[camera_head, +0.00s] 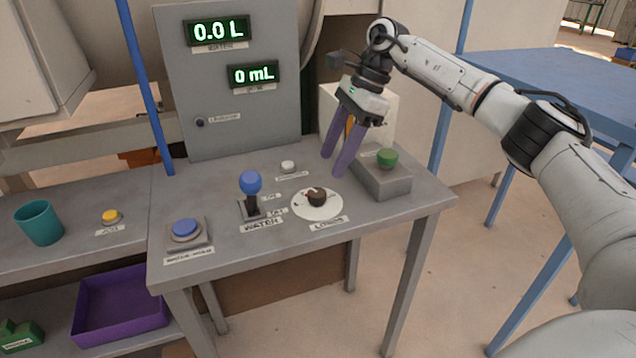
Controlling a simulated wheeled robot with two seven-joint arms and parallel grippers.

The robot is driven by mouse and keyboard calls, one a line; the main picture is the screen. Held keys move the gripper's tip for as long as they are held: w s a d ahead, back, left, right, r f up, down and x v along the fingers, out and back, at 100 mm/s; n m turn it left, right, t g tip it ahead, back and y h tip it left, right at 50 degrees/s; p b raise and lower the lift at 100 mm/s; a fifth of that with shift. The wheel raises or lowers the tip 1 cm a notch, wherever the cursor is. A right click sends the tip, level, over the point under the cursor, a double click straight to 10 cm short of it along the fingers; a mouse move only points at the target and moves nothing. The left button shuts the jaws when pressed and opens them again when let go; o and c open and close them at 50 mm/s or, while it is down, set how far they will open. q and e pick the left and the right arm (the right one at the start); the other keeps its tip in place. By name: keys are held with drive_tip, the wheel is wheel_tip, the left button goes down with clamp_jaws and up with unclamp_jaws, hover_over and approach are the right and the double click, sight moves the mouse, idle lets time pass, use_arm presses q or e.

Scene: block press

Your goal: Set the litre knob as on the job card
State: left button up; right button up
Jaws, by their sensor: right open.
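The litre knob (318,196) is a small dark knob on a round white dial plate (309,211) with a label at its front edge. It sits on the grey table, right of the water lever. My right gripper (341,166) points down above and behind the dial, to its right. Its two purple fingers are apart, with nothing clearly held between them; an orange shape shows behind them. The display (219,31) reads 0.0 L, and a second display (253,76) reads 0 mL. The job card cannot be made out. My left gripper is not in view.
A blue-topped lever (250,184) stands left of the dial. A green button (387,157) on a grey box is close to the right fingers. A white button (288,167) and a blue button (185,228) are on the table. The front right tabletop is clear.

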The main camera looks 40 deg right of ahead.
sight(317, 192)
drive_tip(key=x, duration=0.8)
drive_tip(key=c, duration=1)
